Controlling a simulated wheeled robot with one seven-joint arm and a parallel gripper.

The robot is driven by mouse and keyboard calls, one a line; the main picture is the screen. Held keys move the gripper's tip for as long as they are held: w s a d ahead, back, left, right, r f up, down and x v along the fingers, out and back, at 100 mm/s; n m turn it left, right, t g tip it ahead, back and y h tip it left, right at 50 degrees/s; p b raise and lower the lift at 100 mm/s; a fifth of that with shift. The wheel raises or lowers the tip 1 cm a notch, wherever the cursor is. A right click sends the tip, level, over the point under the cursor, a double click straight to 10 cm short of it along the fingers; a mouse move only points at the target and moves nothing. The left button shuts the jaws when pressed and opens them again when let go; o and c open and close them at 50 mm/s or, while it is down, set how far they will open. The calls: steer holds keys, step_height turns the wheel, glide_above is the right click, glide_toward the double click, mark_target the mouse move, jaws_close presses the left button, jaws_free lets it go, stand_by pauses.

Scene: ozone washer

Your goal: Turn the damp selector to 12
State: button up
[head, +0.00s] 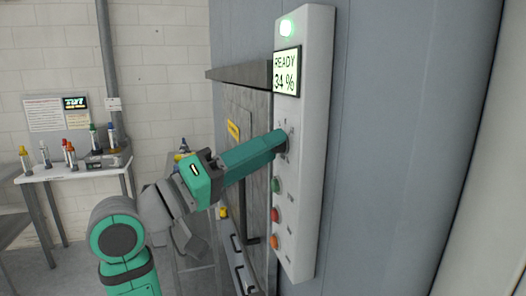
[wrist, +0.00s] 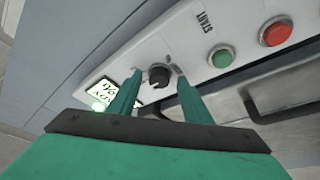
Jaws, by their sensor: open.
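The damp selector is a round black knob (wrist: 158,77) on the light grey control panel (head: 308,45). In the wrist view it lies between the two green fingers of my gripper (wrist: 155,85), which are spread with a gap on each side. In the head view my gripper (head: 285,142) reaches the panel below the display and hides the knob. The display (head: 286,71) reads READY 34 %. The display also shows at the left in the wrist view (wrist: 101,93). The scale marks around the knob are too small and partly covered, so I cannot tell its setting.
Below the selector are a green button (head: 276,185), a red button (head: 275,214) and an orange button (head: 274,242). A green lamp (head: 287,28) is lit at the panel top. A metal door (head: 259,130) stands left of the panel. A table with bottles (head: 90,170) is farther left.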

steer(key=shift+s, duration=0.1)
steer(key=c, duration=1.1)
steer(key=shift+o, duration=0.2)
steer(key=shift+m, duration=0.3)
steer(key=shift+w+a+f+m+g+h, duration=0.15)
steer(key=shift+m+g+h, duration=0.45)
steer(key=shift+m, duration=1.1)
steer(key=shift+w+r+m+g+h, duration=0.1)
steer(key=shift+m+g+h, duration=0.5)
steer(key=shift+m, duration=1.1)
steer(key=shift+w+a+f+m+g+h, duration=0.15)
steer(key=shift+m+g+h, duration=0.45)
steer(key=shift+m, duration=1.1)
steer(key=shift+d+r+m+g, duration=0.1)
steer(key=shift+m+g, duration=0.2)
steer(key=shift+g, duration=0.1)
steer(key=o, duration=1.1)
steer(key=shift+c, duration=0.2)
